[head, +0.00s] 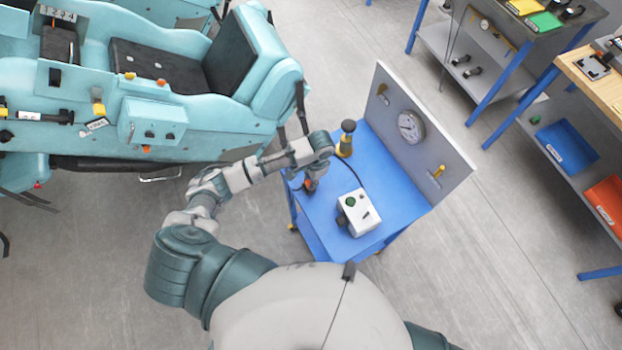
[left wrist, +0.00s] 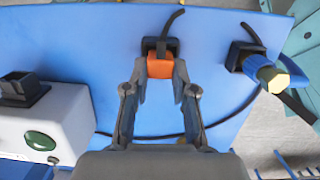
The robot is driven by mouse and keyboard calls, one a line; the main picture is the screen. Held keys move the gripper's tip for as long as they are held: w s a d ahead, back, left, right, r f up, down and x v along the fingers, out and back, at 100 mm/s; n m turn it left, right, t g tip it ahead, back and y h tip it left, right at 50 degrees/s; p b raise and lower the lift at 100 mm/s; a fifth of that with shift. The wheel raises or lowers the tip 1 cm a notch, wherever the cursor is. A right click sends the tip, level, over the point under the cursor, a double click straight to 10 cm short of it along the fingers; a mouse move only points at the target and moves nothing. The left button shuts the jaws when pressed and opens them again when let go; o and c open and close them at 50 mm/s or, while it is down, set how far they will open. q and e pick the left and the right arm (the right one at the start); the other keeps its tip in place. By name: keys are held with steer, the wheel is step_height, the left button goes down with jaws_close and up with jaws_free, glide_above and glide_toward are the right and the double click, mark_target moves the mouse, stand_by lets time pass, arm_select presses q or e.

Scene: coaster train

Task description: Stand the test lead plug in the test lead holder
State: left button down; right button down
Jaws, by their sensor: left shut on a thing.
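The orange test lead plug (left wrist: 160,66) is between the fingertips of my left gripper (left wrist: 161,72) in the left wrist view. The gripper is shut on it, over the blue cart. In the head view the left gripper (head: 312,181) is at the left part of the cart top, partly hidden by my own arm. A black square piece (left wrist: 152,45), perhaps the test lead holder, shows directly behind the plug, with a black cable rising from there. I cannot tell whether the plug is inside it or only above it. My right gripper is not in view.
The blue cart (head: 373,226) carries a white box (head: 358,212) with a green button and an upright panel with a gauge (head: 411,127). A yellow-and-black item (head: 346,138) stands close behind the gripper. A black cable crosses the cart top. The teal coaster car (head: 215,110) is at left.

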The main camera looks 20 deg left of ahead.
arm_select(q)
steer(key=shift+f, duration=0.15)
steer(key=c, duration=0.9)
jaws_free()
steer(key=shift+o, duration=0.2)
step_height(320, 180, up, 12)
steer(key=w+d, duration=0.1)
steer(key=shift+w, duration=0.3)
steer(key=shift+f, duration=0.1)
